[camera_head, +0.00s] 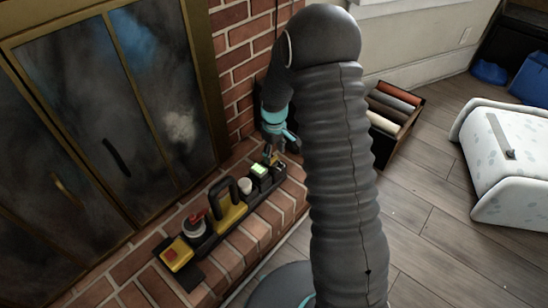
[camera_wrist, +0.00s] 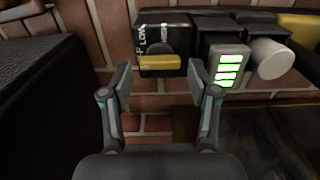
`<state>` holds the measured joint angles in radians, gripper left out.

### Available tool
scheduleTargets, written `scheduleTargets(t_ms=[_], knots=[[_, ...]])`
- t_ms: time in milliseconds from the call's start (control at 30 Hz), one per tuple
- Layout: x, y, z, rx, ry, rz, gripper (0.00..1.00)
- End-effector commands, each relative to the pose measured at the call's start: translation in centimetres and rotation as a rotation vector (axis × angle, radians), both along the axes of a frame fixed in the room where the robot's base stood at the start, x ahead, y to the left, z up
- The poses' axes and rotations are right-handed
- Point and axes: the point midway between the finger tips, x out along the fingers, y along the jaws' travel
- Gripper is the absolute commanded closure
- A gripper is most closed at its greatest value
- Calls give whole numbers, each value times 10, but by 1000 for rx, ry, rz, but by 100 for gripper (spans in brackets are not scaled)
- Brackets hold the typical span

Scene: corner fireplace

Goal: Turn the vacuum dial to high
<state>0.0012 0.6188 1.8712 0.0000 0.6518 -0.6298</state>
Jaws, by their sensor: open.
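The vacuum dial (camera_wrist: 160,62) is a yellow bar on a dark round base, set on a black panel with white lettering. Its bar lies about level in the wrist view. My gripper (camera_wrist: 160,78) is open and empty. Its fingertips stand left and right of the dial, and I cannot tell whether they touch it. In the head view my gripper (camera_head: 278,147) is low over the far end of the device row, partly hiding the dial there.
Beside the dial are a green-lit indicator (camera_wrist: 229,66) and a white round knob (camera_wrist: 270,58). A yellow handle (camera_head: 231,213), a red-topped knob (camera_head: 195,222) and a yellow box (camera_head: 176,253) continue the row on the brick hearth (camera_head: 230,262). A crate of rolls (camera_head: 392,112) stands right.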

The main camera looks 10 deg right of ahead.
Motion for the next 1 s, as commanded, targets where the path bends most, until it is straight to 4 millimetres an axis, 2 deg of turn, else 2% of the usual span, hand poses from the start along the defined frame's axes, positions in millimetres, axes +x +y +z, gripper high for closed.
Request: scheduleTargets(t_ms=[33, 200, 567, 733, 767, 1000], knots=[[0, 0, -8, 0, 3, 0, 40], [0, 0, -21, 0, 1, 0, 40], [0, 0, -24, 0, 0, 0, 40], [0, 0, -24, 0, 0, 0, 82], [0, 0, -24, 0, 0, 0, 85], [0, 0, -24, 0, 0, -15, 85]])
